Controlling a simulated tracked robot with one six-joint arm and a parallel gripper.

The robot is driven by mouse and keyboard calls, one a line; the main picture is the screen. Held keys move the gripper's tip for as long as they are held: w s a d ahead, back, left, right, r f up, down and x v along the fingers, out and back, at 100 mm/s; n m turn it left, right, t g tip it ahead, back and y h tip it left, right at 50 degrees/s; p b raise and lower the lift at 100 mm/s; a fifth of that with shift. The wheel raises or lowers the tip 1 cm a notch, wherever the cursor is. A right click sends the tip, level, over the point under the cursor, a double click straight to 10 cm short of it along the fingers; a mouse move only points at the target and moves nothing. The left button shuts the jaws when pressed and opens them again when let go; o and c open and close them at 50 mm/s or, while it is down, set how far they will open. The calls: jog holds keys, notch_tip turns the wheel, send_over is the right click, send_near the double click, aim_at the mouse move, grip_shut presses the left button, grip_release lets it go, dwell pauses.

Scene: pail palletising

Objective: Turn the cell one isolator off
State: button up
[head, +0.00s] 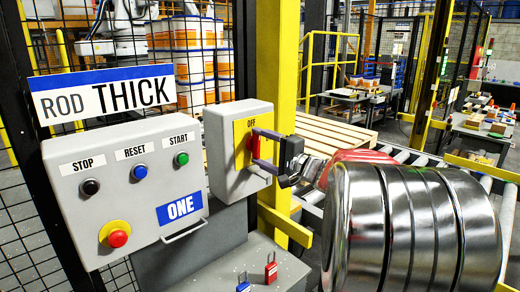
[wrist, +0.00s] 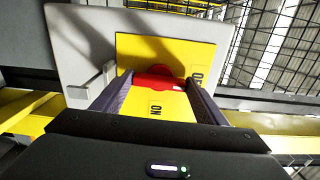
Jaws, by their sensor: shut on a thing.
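The cell one isolator (head: 222,150) is a grey box with a yellow plate and a red handle (head: 252,147), to the right of the grey control panel marked ONE. My gripper (head: 262,149) reaches in from the right, its two fingers on either side of the red handle and shut on it. In the wrist view the handle (wrist: 158,84) lies between the two fingertips (wrist: 157,88). ON reads below the handle there and OFF to its right. In the head view OFF is at the top of the plate. I cannot tell which mark the handle points to.
The control panel (head: 130,190) carries stop, reset and start buttons and a red emergency button (head: 117,238). A red padlock (head: 271,270) and a blue one (head: 243,284) are on the ledge below. A yellow post (head: 278,60) stands behind the isolator. A shiny ribbed cylinder (head: 415,230) fills the lower right.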

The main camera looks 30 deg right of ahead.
jog(key=shift+a+f+n, duration=0.2)
jog(key=shift+f+n, duration=0.05)
jog(key=shift+n, duration=0.05)
jog(key=o, duration=1.1)
jog(key=shift+d+r, duration=0.1)
jog(key=shift+r, duration=0.05)
jog(key=shift+c, duration=0.2)
jog(key=shift+s, duration=0.1)
jog(key=s+d, duration=0.2)
jog(key=s, duration=1.1)
jog(key=shift+s, duration=0.25)
jog(key=shift+a, duration=0.15)
